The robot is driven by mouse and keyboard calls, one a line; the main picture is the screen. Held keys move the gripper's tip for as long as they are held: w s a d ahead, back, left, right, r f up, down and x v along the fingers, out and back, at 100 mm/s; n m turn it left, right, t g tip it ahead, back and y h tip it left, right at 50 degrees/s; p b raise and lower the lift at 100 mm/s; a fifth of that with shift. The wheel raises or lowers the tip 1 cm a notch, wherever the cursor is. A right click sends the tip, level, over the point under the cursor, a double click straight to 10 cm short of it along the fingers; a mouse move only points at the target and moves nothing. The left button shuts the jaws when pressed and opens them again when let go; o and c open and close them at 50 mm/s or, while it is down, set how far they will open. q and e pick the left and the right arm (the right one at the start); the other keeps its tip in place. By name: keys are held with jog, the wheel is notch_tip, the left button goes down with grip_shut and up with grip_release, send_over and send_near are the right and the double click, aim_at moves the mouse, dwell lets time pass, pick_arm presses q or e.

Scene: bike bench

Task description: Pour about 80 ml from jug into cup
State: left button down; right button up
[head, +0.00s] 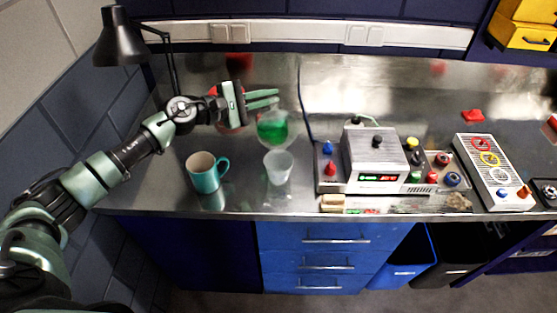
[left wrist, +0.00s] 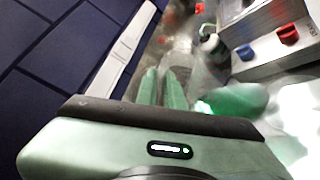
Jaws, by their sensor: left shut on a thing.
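A clear jug (head: 272,129) with green liquid is at the end of my left arm. My left gripper (head: 263,98) is shut on it near its top. The green liquid (left wrist: 236,101) also shows in the left wrist view, right of the fingers (left wrist: 162,88). The jug looks close to upright; its grip point is hard to make out. A translucent white cup (head: 279,168) stands on the steel bench just in front of and below the jug. No stream of liquid shows between them. My right gripper is not in view.
A teal mug (head: 204,174) stands left of the cup. A power supply box (head: 375,160) with coloured knobs is to the right, and a grey panel (head: 494,172) is farther right. A black lamp (head: 122,42) stands at the back left. A red object (head: 229,124) is behind my gripper.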

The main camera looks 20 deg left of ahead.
pick_arm(q)
jog(key=shift+s+d, duration=0.1)
jog(key=shift+s, duration=0.1)
jog(key=shift+s+r+m, duration=0.1)
jog(key=shift+r+m, duration=0.1)
jog(key=shift+m, duration=0.1)
jog(key=shift+s+d+r+m+t, duration=0.4)
jog(key=shift+s+r+m, duration=0.1)
jog(key=shift+s+r, duration=0.1)
jog(key=shift+s+f+b, duration=0.1)
jog(key=shift+f+b, duration=0.05)
jog(key=shift+b, duration=0.45)
jog(key=shift+a, duration=0.1)
jog(key=shift+w+a, duration=0.1)
jog(key=shift+w, duration=0.15)
jog(key=shift+w+a, duration=0.1)
jog(key=shift+w, duration=0.05)
